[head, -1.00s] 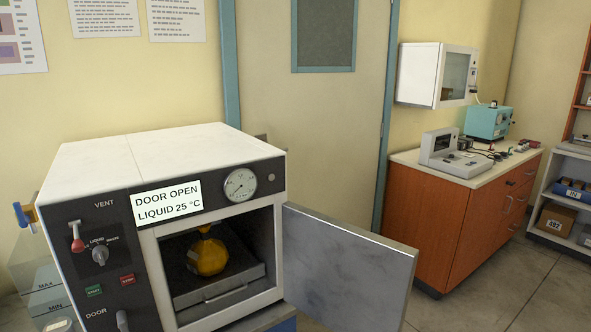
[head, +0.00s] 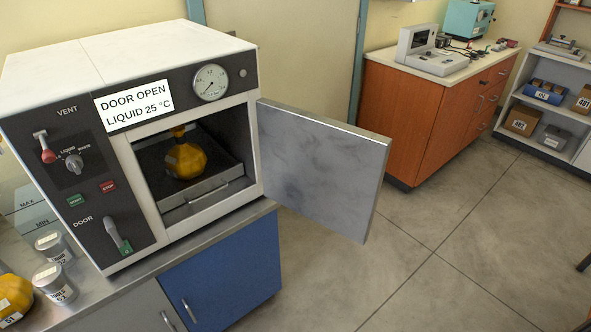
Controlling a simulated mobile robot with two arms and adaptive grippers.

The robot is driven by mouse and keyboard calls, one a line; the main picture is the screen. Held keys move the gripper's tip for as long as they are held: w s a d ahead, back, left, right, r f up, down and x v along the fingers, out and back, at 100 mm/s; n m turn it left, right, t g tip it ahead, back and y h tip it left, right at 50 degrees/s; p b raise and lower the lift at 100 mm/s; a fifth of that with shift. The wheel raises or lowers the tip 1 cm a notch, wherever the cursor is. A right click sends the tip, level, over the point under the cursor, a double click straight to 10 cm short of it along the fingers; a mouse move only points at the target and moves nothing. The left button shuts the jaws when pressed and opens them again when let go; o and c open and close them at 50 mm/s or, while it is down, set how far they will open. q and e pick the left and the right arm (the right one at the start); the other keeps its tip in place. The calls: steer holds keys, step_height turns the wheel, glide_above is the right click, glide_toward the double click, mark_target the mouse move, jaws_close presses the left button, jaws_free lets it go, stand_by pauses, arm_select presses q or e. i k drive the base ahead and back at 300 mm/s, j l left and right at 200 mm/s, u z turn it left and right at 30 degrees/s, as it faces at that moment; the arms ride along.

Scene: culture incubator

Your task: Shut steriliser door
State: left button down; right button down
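The steriliser (head: 130,120) stands on a bench at the left, white on top with a dark front panel. Its door (head: 322,168) is a grey metal slab, swung wide open to the right on the hinge side of the chamber. The display (head: 134,105) reads "DOOR OPEN LIQUID 25 °C". Inside the chamber a yellow-orange rounded vessel (head: 186,161) sits on a metal tray (head: 205,200). A grey door lever (head: 117,235) marked DOOR is low on the front panel. Neither gripper shows in the head view.
Labelled jars (head: 54,284) and another yellow vessel (head: 11,298) stand on the bench (head: 120,292) at the lower left. A blue cupboard (head: 222,270) is below the steriliser. An orange cabinet (head: 426,122) stands behind the door. The floor at the right is clear.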

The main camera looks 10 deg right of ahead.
mark_target(330, 172)
steer(key=i+l+u, duration=0.15)
steer(key=l+u, duration=0.25)
steer(key=i+l+u, duration=0.1)
steer(key=u, duration=0.3)
steer(key=l+u, duration=0.8)
steer(key=l, duration=0.55)
steer(key=k+l+u, duration=0.15)
steer(key=l, duration=1)
steer(key=k+l+u, duration=0.15)
steer(key=l, duration=0.4)
